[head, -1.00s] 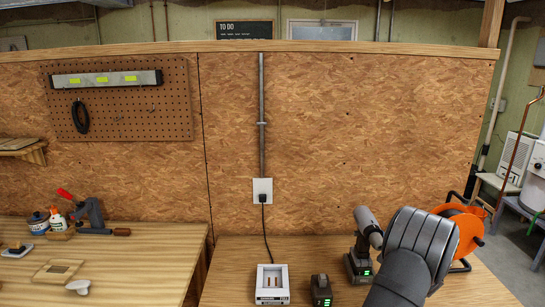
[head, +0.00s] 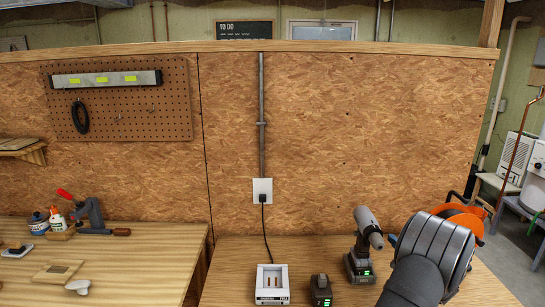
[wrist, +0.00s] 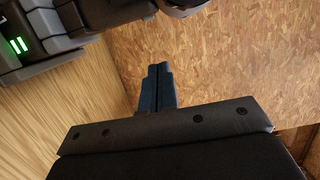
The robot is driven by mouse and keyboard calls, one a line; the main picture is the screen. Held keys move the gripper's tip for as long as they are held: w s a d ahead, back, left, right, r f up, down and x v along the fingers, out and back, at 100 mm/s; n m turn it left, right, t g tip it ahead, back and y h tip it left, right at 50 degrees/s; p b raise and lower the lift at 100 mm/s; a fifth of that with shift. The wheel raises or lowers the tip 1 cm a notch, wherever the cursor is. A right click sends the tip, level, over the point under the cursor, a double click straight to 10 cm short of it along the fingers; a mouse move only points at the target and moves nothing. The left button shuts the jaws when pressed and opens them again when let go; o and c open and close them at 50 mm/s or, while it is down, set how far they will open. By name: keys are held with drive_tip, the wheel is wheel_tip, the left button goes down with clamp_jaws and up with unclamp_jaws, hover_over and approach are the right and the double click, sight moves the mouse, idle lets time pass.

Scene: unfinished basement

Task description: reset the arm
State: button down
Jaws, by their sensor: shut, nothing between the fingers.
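My gripper (wrist: 157,85) shows in the wrist view with its dark fingers together and nothing between them. In the head view my arm is at the lower right, and it hides most of the gripper; a small blue-tinted part shows just left of the arm. A cordless drill (head: 364,246) stands upright on the right bench, left of my arm, with green lights on its battery. Part of the drill (wrist: 35,45) fills the top left of the wrist view. The gripper is apart from the drill.
A charger (head: 272,285) and a spare battery (head: 321,290) stand on the right bench (head: 232,262). An orange reel (head: 463,215) is behind my arm. A chipboard wall (head: 350,140) rises behind. The left bench (head: 150,262) holds a clamp (head: 92,215) and small items.

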drive_tip(key=v, duration=0.7)
drive_tip(key=w+a, duration=0.6)
drive_tip(key=w, duration=0.3)
drive_tip(key=d, duration=0.6)
drive_tip(key=v, duration=1)
drive_tip(key=s+a+r+n+g, duration=0.2)
drive_tip(key=s+a+r+g, duration=0.1)
drive_tip(key=a, duration=0.6)
drive_tip(key=s+a+r+n+g, duration=0.2)
drive_tip(key=s+a+r+g, duration=0.2)
drive_tip(key=a, duration=0.6)
drive_tip(key=shift+s+r+g+y, duration=0.3)
drive_tip(key=shift+s+r+y, duration=0.1)
drive_tip(key=shift+r, duration=0.95)
drive_tip(key=c, duration=2.1)
unclamp_jaws()
